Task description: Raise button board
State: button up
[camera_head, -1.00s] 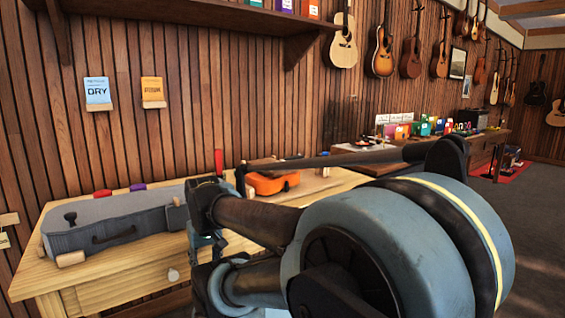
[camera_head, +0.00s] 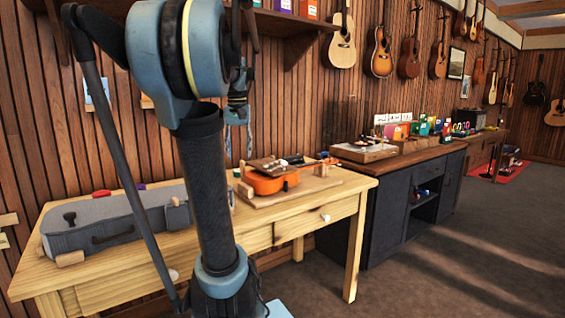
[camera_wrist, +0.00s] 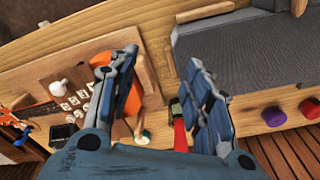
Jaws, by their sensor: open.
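My gripper (camera_head: 237,105) is raised above the light wooden bench, near the orange ukulele in the head view. In the wrist view my gripper (camera_wrist: 162,60) is open, with nothing between its fingertips. Below it, a wooden board (camera_wrist: 70,72) lies on the bench and bears the orange ukulele (camera_wrist: 130,97), partly hidden by the left finger. A row of small white squares (camera_wrist: 75,103) shows beside the ukulele; I cannot tell whether this is the button board. A red piece (camera_wrist: 180,127) shows between the fingers, farther down.
A grey case (camera_head: 120,222) lies on the bench (camera_head: 120,270) at left; red (camera_wrist: 272,117) and purple (camera_wrist: 310,105) round pieces sit along its edge. A dark cabinet (camera_head: 390,220) stands right of the bench. A shelf (camera_head: 280,22) overhangs the wall.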

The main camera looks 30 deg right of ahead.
jog(key=w+d+r+m, duration=0.2)
jog(key=d+r, duration=0.3)
jog(key=d, duration=0.6)
jog(key=w+d+r+m, duration=0.15)
jog(key=d+r, duration=0.25)
jog(key=d, duration=0.6)
jog(key=shift+g, duration=0.3)
jog(key=f, duration=1.7)
jog(key=shift+w+d, duration=0.15)
jog(key=shift+w, duration=0.25)
jog(key=shift+c, duration=0.6)
jog(key=shift+r, duration=0.1)
grip_shut()
